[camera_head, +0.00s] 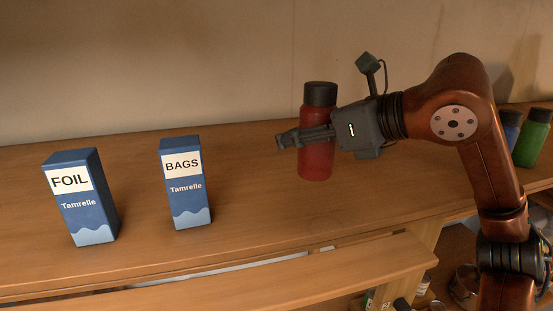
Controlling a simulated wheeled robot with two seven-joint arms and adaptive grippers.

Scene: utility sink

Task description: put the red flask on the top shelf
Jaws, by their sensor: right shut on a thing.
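The red flask (316,162) with a black cap stands upright at the middle of the upper wooden shelf (250,160). My right gripper (288,140) reaches in from the right and is shut on the flask's upper body, with a finger crossing in front of it. The far finger is hidden behind the flask. The flask's base looks at the board's surface, but I cannot tell whether it touches. My left gripper is not in view.
A blue FOIL box (86,205) and a blue BAGS box (186,190) stand on the left. A green flask (531,140) and a blue flask (509,130) stand at the right, behind my arm. Board is clear between BAGS box and red flask. Lower shelves hold small items.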

